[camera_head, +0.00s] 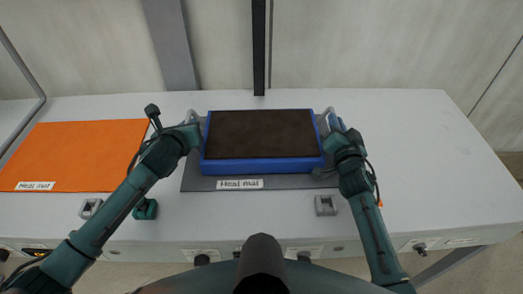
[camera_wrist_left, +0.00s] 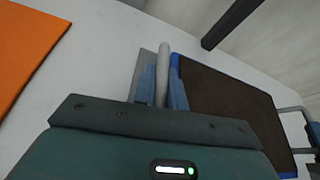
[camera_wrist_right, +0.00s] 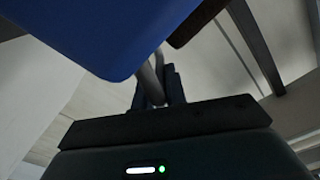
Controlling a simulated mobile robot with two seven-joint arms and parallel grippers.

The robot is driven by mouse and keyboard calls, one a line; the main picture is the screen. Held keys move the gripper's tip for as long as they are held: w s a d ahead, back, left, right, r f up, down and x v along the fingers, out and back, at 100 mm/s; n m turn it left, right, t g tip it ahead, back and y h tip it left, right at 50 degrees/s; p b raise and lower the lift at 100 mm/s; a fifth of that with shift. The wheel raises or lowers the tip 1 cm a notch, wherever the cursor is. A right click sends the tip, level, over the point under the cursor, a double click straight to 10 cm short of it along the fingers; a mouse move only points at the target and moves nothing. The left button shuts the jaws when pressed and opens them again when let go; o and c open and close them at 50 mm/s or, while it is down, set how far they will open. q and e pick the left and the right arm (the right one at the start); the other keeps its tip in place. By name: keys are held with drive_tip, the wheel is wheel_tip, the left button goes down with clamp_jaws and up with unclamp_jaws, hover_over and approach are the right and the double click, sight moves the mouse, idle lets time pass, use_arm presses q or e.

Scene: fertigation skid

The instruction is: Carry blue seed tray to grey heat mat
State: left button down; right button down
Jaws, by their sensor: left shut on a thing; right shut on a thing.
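The blue seed tray (camera_head: 262,165), filled with dark soil, is level over the grey heat mat (camera_head: 200,183), whose front and left edges show. I cannot tell whether it touches the mat. My left gripper (camera_head: 195,122) is shut on the tray's left handle. In the left wrist view the pale handle (camera_wrist_left: 162,75) stands between the fingers, beside the tray's blue rim (camera_wrist_left: 174,62). My right gripper (camera_head: 331,122) is shut on the right handle. In the right wrist view the tray's blue wall (camera_wrist_right: 100,35) is close, with the handle partly hidden.
An orange heat mat (camera_head: 85,150) lies on the left of the white bench (camera_head: 430,150). Small grey fixtures (camera_head: 326,205) and a dark green knob (camera_head: 146,209) are near the front. A black post (camera_head: 259,50) stands behind the tray. The bench's right side is clear.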

use_arm(q)
drive_tip(key=shift+f, duration=0.35)
use_arm(e)
drive_tip(key=shift+f, duration=0.3)
use_arm(q)
drive_tip(key=c, duration=1.9)
unclamp_jaws()
drive_tip(key=shift+f, duration=0.15)
use_arm(e)
drive_tip(key=c, duration=1.9)
unclamp_jaws()
drive_tip(key=shift+d+f, duration=0.1)
drive_tip(key=shift+f, duration=0.05)
use_arm(q)
drive_tip(key=o, duration=0.4)
use_arm(e)
drive_tip(key=o, duration=0.5)
drive_tip(key=shift+c, duration=0.2)
use_arm(q)
drive_tip(key=shift+o, duration=0.2)
use_arm(e)
drive_tip(key=shift+s, duration=0.25)
use_arm(q)
drive_tip(key=v, duration=1.2)
use_arm(e)
drive_tip(key=s, duration=1.1)
drive_tip(key=shift+s+d, duration=0.1)
drive_tip(key=shift+s, duration=0.2)
